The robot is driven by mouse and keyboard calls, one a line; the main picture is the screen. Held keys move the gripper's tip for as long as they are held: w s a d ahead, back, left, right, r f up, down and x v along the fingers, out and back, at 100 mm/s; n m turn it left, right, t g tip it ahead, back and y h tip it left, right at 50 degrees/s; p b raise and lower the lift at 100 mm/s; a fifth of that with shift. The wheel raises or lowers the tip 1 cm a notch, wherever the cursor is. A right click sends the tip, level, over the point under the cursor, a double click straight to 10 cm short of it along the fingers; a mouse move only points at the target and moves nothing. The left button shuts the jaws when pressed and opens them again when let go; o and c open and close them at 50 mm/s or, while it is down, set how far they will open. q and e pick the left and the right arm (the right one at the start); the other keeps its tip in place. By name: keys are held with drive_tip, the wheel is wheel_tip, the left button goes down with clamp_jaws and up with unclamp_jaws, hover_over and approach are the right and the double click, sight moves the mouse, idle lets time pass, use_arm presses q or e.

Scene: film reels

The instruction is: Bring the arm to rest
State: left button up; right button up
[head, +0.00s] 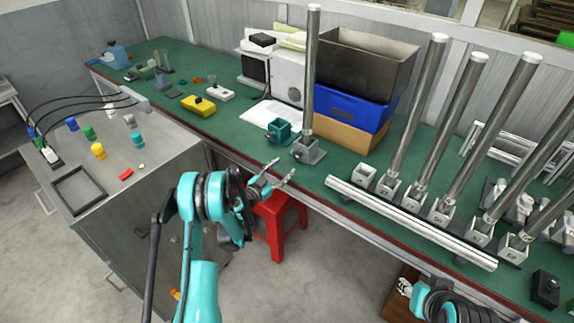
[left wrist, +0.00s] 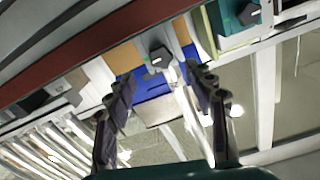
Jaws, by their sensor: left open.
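My left gripper (head: 283,169) is open and empty, in the air near the front edge of the green-topped bench (head: 235,128), above and to the right of a red stool (head: 272,221). In the left wrist view its two fingers (left wrist: 160,82) stand apart with nothing between them. My left arm (head: 205,235) reaches up from the bottom of the head view, bent at the elbow. Part of my teal right arm (head: 438,303) shows at the bottom right; its gripper is not seen.
An upright metal post (head: 312,75) in a grey base stands on the bench just beyond the gripper. A teal block (head: 279,131) sits beside it. Several tilted posts (head: 412,112) line the right side. A grey cabinet (head: 118,185) stands left. Floor (head: 300,285) shows below the bench.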

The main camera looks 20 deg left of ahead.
use_arm(q)
drive_tip(key=shift+r, duration=0.1)
idle(0.4)
drive_tip(key=s+d+r+n+g, duration=0.1)
drive_tip(key=s+d+r+g, duration=0.5)
drive_tip(key=s+d+r, duration=0.7)
drive_tip(key=s+a+n+g+y, duration=0.1)
drive_tip(key=s+n+g+y, duration=0.1)
drive_tip(key=s, duration=1.1)
drive_tip(key=s+a+n+g+y, duration=0.2)
drive_tip(key=s+n+y, duration=0.1)
drive_tip(key=s, duration=1.1)
drive_tip(key=shift+a+r+y, duration=0.3)
drive_tip(key=shift+y, duration=0.3)
